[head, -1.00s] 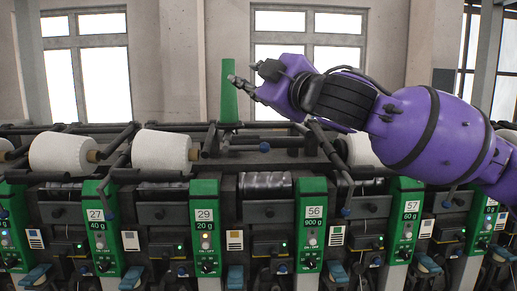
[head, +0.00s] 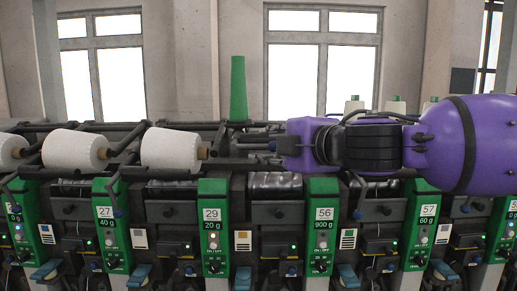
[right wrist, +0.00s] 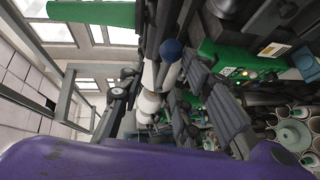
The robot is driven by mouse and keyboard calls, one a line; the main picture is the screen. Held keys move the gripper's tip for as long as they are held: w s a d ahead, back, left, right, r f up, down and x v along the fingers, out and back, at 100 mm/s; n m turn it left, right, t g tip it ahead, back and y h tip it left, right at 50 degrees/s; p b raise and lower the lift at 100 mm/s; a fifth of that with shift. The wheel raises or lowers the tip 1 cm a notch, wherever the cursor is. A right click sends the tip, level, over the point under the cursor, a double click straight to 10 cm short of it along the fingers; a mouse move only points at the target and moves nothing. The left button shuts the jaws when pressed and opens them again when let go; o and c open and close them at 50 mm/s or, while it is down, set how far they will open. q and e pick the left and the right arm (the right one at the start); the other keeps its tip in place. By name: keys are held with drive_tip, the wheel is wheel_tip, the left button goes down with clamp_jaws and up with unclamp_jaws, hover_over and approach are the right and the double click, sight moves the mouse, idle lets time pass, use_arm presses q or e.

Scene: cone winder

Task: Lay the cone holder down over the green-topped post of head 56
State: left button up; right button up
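The green-topped post of head 56 (head: 323,214) stands right of centre in the head view, with its number label in front. My right gripper (head: 257,143) is above and a little left of it, level with the dark bars over the heads. The cone holder is hard to make out among these bars. A dark arm with a blue ball (right wrist: 172,50) shows close to my right fingertips in the right wrist view. My right gripper (right wrist: 200,85) shows two grey fingers apart there; whether they touch the arm I cannot tell. My left gripper is not in view.
White yarn cones (head: 170,148) sit on holders at the left. A green tapered cone (head: 238,88) stands upright behind the bars. Neighbouring posts 29 (head: 211,214) and 57 (head: 428,210) flank head 56. The space above the machine is open at the left.

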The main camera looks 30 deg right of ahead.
sight(261, 145)
drive_tip(key=w, duration=0.1)
drive_tip(key=w+f+b, duration=0.1)
drive_tip(key=w, duration=0.1)
drive_tip(key=w+f+b, duration=0.1)
drive_tip(key=shift+w+a+f, duration=0.15)
drive_tip(key=shift+w, duration=0.15)
drive_tip(key=shift+r, duration=0.5)
drive_tip(key=c, duration=0.6)
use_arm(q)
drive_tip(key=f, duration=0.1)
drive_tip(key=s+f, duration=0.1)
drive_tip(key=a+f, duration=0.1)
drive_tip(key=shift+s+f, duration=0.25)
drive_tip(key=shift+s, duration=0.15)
use_arm(e)
clamp_jaws()
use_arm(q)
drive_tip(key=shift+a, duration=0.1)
use_arm(e)
drive_tip(key=shift+r, duration=0.1)
